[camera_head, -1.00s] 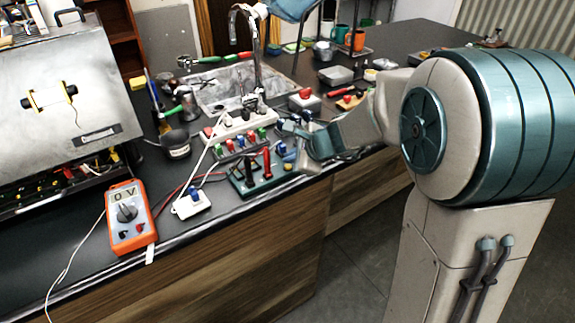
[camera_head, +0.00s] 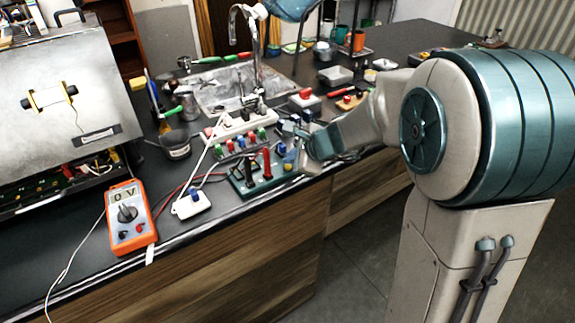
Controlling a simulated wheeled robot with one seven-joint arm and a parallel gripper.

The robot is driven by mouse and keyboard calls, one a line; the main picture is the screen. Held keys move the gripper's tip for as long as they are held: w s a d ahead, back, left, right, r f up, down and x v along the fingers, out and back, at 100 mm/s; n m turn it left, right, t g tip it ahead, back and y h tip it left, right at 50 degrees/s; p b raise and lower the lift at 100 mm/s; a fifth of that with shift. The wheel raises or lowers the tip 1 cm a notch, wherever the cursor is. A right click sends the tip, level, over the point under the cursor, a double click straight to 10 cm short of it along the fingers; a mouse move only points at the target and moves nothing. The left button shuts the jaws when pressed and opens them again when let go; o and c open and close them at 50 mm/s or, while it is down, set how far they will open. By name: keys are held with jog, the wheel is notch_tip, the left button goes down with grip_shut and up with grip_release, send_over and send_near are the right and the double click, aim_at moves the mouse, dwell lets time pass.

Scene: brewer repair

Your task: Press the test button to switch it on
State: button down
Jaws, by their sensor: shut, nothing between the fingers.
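A small white box with a blue button (camera_head: 193,204) lies near the counter's front edge, with a cable at it. A grey box with a red top (camera_head: 304,99) sits farther back; I cannot tell from labels which is the test button. An orange multimeter (camera_head: 130,218) at the left reads 0 V. My gripper (camera_head: 289,131) is shut and empty, above the counter at the right end of the terminal boards. It is apart from the white box, to its right. My wrist hides part of the counter behind it, and the fingertips are small.
A dark green board (camera_head: 262,184) with red and black posts stands between my gripper and the white box. Behind it are a row of coloured terminals (camera_head: 238,146) and a white power strip (camera_head: 237,124). An open metal machine (camera_head: 65,95) stands at left.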

jog(key=shift+f, duration=0.1)
dwell(0.4)
jog(key=shift+f+b, duration=0.4)
jog(key=shift+b, duration=0.2)
jog(key=shift+r, duration=0.1)
jog(key=shift+r+p, duration=0.4)
notch_tip(320, 180, up, 6)
jog(key=p, duration=0.5)
